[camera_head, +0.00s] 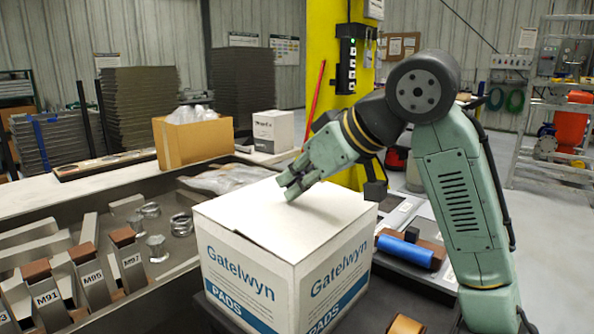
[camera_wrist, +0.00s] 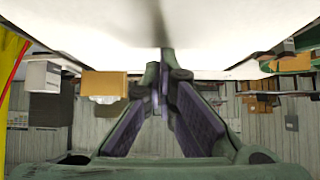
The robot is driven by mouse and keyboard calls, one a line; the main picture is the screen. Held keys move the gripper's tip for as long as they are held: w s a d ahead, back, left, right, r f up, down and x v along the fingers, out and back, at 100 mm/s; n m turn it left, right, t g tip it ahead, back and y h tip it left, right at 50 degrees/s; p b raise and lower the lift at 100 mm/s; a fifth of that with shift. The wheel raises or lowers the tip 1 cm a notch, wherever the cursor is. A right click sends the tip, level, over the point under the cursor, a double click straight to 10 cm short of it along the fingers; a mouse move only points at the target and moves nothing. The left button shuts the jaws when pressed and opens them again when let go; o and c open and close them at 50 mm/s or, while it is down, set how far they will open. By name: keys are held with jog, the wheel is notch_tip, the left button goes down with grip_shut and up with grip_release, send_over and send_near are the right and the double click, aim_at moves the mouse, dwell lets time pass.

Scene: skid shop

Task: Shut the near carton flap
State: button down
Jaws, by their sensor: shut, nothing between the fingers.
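A white carton (camera_head: 245,270) with blue "Gatelwyn PADS" print stands upright in the middle of the head view. Its white top (camera_head: 310,220) looks nearly flat, with a thin dark line along part of its front left edge; I cannot tell which flap this is. My gripper (camera_head: 288,190) is shut and empty, with its fingertips at the far left part of the top. In the wrist view my gripper (camera_wrist: 166,70) points at the white top (camera_wrist: 230,30), its tips touching or very close. The fingers hide the spot below them.
Metal bins with brown-topped blocks (camera_head: 124,237) lie left of the carton. An open brown box (camera_head: 195,139) and a small white box (camera_head: 273,130) stand behind, near a yellow post (camera_head: 330,60). A blue roll (camera_head: 405,250) lies close on the right.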

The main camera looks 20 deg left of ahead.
jog(key=shift+f, duration=0.15)
jog(key=shift+a+f, duration=0.1)
jog(key=shift+f, duration=0.65)
